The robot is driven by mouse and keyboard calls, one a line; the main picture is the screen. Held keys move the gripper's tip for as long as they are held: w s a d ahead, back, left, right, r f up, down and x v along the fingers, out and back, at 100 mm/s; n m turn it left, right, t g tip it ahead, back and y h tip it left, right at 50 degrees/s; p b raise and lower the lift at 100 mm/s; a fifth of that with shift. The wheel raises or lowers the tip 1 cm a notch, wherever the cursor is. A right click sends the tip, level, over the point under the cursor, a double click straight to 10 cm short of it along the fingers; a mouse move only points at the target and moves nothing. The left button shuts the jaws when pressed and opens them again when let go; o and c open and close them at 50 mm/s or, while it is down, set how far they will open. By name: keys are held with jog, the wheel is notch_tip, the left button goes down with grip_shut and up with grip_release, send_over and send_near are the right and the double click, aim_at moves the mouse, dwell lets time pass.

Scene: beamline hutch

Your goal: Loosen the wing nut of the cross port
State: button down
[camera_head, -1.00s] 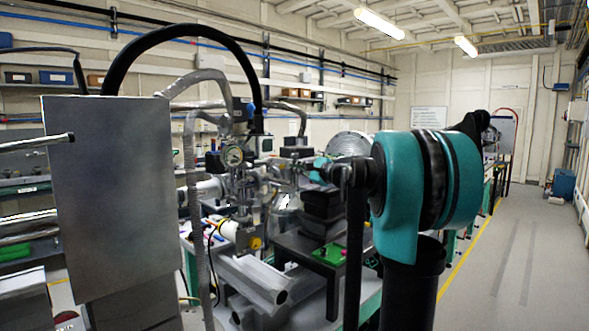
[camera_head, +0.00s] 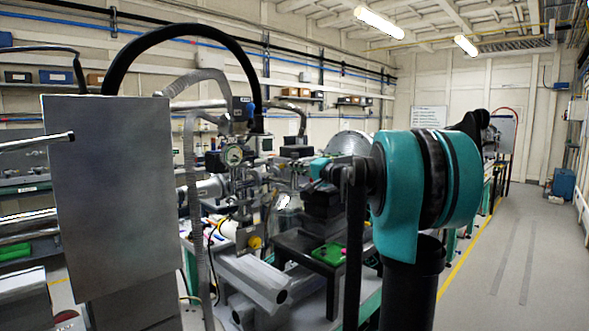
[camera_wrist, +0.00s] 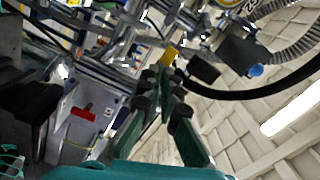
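The cross port assembly, a cluster of metal fittings (camera_head: 243,185) with a round gauge (camera_head: 234,156), stands left of my arm in the head view. I cannot pick out the wing nut in either view. In the wrist view my gripper (camera_wrist: 164,75) points at blurred metal fittings (camera_wrist: 130,42). A small yellow part (camera_wrist: 169,54) shows just beyond the fingertips; I cannot tell whether they touch it. The dark fingers lean close together, and whether anything is between them is unclear.
A black hose (camera_head: 185,32) arches over the fittings, and a grey corrugated hose (camera_head: 190,190) hangs beside them. A flat metal panel (camera_head: 110,190) blocks the left foreground. The right floor (camera_head: 530,240) is clear.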

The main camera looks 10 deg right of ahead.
jog(key=n, duration=1.3)
jog(key=shift+w+d+f, duration=0.1)
jog(key=shift+f, duration=0.05)
dwell(0.3)
jog(key=c, duration=2.2)
grip_release()
jog(key=o, duration=0.4)
jog(key=shift+o, duration=0.2)
